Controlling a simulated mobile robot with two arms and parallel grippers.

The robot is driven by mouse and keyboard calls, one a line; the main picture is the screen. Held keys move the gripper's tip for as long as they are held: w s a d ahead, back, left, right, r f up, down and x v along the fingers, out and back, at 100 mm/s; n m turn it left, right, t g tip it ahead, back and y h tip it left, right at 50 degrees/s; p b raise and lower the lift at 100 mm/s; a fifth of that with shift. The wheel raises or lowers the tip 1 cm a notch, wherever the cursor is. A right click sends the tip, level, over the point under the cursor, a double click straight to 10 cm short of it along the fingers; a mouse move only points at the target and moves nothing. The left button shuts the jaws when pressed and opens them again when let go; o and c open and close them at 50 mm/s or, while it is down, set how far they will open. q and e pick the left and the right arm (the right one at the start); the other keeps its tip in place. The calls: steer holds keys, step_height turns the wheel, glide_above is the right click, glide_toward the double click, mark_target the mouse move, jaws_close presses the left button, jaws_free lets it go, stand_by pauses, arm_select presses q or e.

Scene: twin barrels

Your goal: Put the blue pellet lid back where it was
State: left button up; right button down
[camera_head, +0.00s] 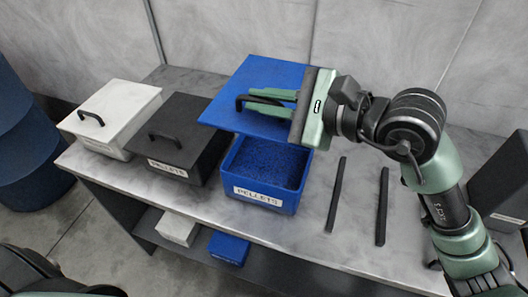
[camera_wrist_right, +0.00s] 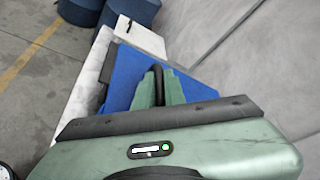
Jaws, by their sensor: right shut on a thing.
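The blue lid (camera_head: 262,78) is held in the air above and slightly behind the blue pellet box (camera_head: 268,197), tilted, with its black handle (camera_head: 246,101) in my right gripper (camera_head: 268,100). The box is open at the top, full of dark blue pellets (camera_head: 270,162), and has a "PELLETS" label. In the right wrist view the blue lid (camera_wrist_right: 124,80) shows beyond my right gripper (camera_wrist_right: 158,84), whose green fingers are shut on the black handle. My left gripper is not in view.
A dark lidded box (camera_head: 180,148) and a white lidded box (camera_head: 112,115) stand left of the blue box. Two dark strips (camera_head: 337,193) lie on the table (camera_head: 310,232) at right. A blue barrel (camera_head: 25,140) stands at far left. A small blue box (camera_head: 229,247) sits below.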

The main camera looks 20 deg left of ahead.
step_height(320, 180, down, 16)
steer(key=p, duration=0.1)
steer(key=shift+r, duration=0.2)
steer(key=shift+f, duration=0.35)
steer(key=c, duration=1.5)
jaws_free()
steer(key=shift+r, duration=0.1)
steer(key=b+v, duration=0.2)
steer(key=v, duration=1)
steer(key=shift+r+b, duration=0.2)
steer(key=shift+b, duration=0.2)
